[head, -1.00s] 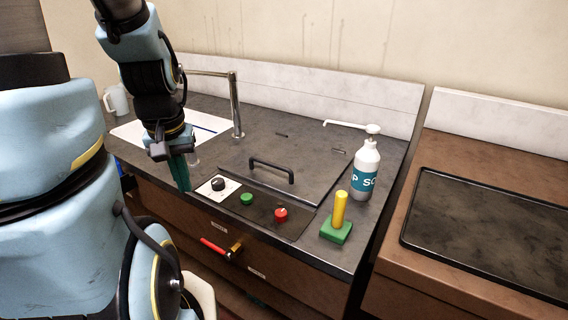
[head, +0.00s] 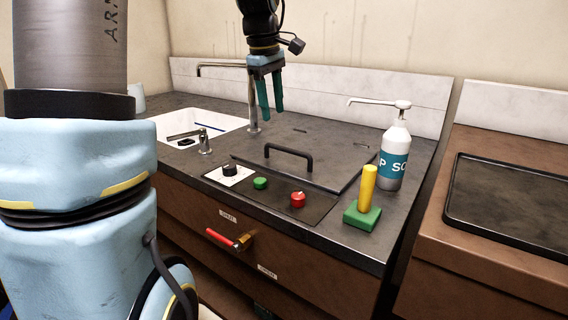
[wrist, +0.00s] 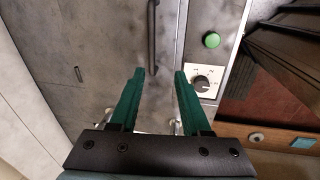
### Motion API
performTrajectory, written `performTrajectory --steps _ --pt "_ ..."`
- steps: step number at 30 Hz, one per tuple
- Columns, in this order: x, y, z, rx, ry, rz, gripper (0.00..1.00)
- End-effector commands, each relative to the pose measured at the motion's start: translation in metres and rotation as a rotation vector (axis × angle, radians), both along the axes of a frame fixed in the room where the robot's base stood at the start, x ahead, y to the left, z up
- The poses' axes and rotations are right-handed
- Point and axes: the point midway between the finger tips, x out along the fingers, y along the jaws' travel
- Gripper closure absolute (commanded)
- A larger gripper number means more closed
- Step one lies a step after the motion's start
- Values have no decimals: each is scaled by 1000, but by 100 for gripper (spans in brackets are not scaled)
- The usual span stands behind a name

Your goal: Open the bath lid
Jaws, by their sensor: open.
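The bath lid (head: 318,176) is a dark flat panel set in the counter, lying shut. Its black bar handle (head: 289,152) stands up near the front left part of the lid. In the wrist view the handle (wrist: 152,35) lies beyond the fingertips, and the lid (wrist: 110,50) fills the left part. My gripper (head: 271,116) has green fingers, is open and empty, and hangs above the counter to the left of the handle. In the wrist view the gap between its fingers (wrist: 161,75) points toward the handle's near end, apart from it.
A soap bottle (head: 395,155) and a green block with a yellow peg (head: 364,208) stand right of the lid. A dial (head: 230,170), green button (head: 260,183) and red knob (head: 298,199) are in front. A tap (head: 252,100) and sink (head: 185,128) are left.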

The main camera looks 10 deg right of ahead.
Motion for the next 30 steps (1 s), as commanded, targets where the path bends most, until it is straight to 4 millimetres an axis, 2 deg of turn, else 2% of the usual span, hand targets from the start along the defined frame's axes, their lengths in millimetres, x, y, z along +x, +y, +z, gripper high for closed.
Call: performTrajectory --steps 3,8,21,25,30 --pt "4 -14 2 -19 9 55 53" --pt "5 -18 -3 -21 17 70 53" --pt "15 -27 -78 -20 16 68 53" --pt "17 -29 -91 -21 14 69 53" --pt "18 -30 -99 -21 12 69 53"
